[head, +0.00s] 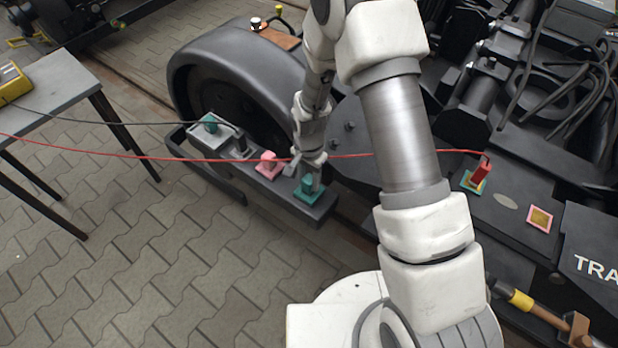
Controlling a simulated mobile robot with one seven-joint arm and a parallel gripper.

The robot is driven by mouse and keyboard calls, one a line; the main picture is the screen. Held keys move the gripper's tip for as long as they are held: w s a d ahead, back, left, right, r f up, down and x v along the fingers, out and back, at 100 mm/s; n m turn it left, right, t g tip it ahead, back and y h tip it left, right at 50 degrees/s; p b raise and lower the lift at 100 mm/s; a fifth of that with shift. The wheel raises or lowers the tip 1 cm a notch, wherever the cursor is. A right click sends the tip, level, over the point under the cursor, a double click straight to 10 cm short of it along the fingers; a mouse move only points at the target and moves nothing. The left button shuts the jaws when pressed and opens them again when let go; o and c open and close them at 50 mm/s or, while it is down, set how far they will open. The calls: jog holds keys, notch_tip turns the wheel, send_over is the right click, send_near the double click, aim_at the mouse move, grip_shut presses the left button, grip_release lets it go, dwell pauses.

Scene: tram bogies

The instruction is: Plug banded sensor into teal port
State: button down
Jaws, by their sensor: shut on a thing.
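My gripper (308,170) points down at the front end of the dark beam. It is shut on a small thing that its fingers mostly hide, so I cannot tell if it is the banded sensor. A teal port (306,190) is right under the fingertips on the beam. I cannot tell whether the held thing touches it or is in it. A small black and white piece (256,24) stands on a brown tray (278,38) on top of the wheel cover. Its banding is too small to make out.
A pink port (268,162) and a grey box (215,133) with a teal piece (210,122) share the beam (315,212). A red cable (120,155) crosses in front, running to a red plug (481,172). A grey table (55,85) stands left. The paving is clear.

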aim_at(309, 178)
jog(key=shift+f, duration=0.2)
jog(key=shift+c, duration=1.8)
grip_release()
notch_tip(309, 178, up, 18)
jog(key=p, duration=0.5)
jog(key=shift+f+p, duration=0.25)
jog(key=shift+p, duration=0.1)
